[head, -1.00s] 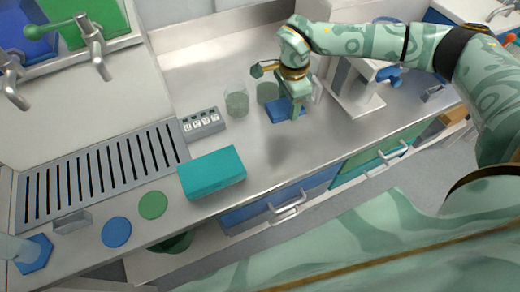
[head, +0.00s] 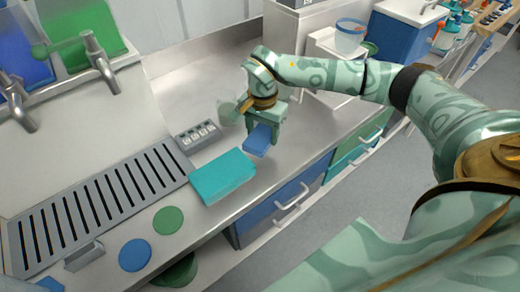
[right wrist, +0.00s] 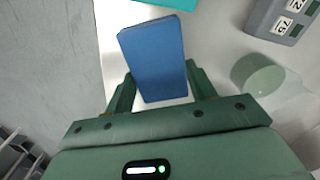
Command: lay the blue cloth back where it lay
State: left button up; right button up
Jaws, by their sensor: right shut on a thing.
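The blue cloth (head: 257,140) is a folded, flat, pad-like piece. My right gripper (head: 268,119) is shut on it near one end, above the steel counter by the front edge. In the right wrist view the cloth (right wrist: 155,55) sticks out between the two fingers (right wrist: 160,92), its far end near the teal block. I cannot tell how high it is above the counter. My left gripper is not in view.
A teal block (head: 222,176) lies on the counter (head: 185,95) left of the cloth. A grey labelled box (head: 197,136) and a clear beaker (head: 228,112) stand behind. Green (head: 168,220) and blue (head: 135,254) discs lie front left. A slotted drain (head: 95,212) runs beyond.

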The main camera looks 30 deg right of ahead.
aim_at(262, 146)
notch_tip(262, 146, down, 2)
jog(key=shift+a+f, duration=0.1)
jog(key=shift+f, duration=0.05)
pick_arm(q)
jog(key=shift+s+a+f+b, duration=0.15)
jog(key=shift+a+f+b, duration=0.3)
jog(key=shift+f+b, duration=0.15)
pick_arm(e)
jog(key=shift+f, duration=1.75)
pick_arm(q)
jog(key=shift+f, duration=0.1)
pick_arm(e)
jog(key=shift+f, duration=0.1)
jog(key=o, duration=1)
jog(key=shift+c, duration=0.2)
notch_tip(262, 146, up, 12)
jog(key=p, duration=0.3)
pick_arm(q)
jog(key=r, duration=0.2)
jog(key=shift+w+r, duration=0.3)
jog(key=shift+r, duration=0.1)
